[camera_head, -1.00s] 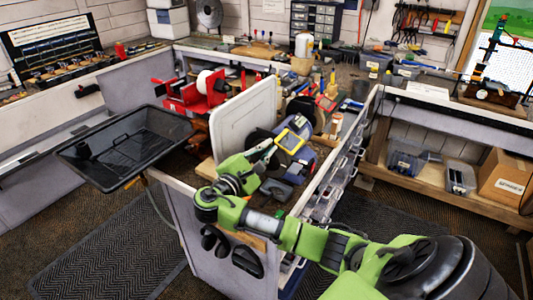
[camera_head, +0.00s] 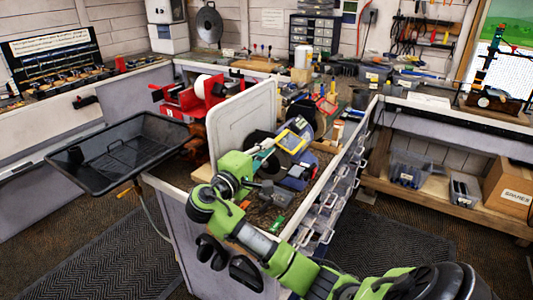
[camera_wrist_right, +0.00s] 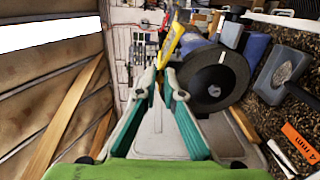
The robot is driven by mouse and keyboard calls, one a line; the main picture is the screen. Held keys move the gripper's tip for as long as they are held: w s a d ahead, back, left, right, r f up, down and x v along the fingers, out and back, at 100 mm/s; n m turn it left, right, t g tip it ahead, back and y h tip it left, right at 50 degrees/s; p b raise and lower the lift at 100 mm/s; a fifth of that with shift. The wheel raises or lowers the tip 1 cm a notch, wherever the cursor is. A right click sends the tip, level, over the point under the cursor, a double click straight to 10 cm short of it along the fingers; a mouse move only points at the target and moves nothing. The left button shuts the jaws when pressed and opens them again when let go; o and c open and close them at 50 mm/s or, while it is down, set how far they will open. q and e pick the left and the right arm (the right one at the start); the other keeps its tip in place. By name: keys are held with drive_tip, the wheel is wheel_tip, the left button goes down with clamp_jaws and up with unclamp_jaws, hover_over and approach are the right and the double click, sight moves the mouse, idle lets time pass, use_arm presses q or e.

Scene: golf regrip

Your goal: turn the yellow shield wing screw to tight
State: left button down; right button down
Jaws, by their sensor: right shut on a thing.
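The yellow-framed shield (camera_head: 291,141) stands at the grinder on the bench, right of the white upright panel. It also shows in the right wrist view (camera_wrist_right: 174,36), just beyond my fingertips. My right gripper (camera_head: 266,153) reaches to the shield's left side. In the right wrist view its teal fingers (camera_wrist_right: 160,78) come together near the shield's lower end. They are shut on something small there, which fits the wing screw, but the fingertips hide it. I cannot see how far the screw is turned. My left gripper is not in view.
A dark grinding wheel (camera_wrist_right: 209,77) is close right of my fingers. The white upright panel (camera_head: 240,125) stands left of my right gripper. A black tray (camera_head: 120,150) is further left. Small tools and an orange 4 mm tag (camera_wrist_right: 301,142) lie on the bench.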

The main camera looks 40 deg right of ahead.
drive_tip(key=shift+f, duration=0.15)
idle(0.3)
drive_tip(key=c, duration=2.2)
unclamp_jaws()
drive_tip(key=shift+a, duration=0.1)
drive_tip(key=v, duration=1.2)
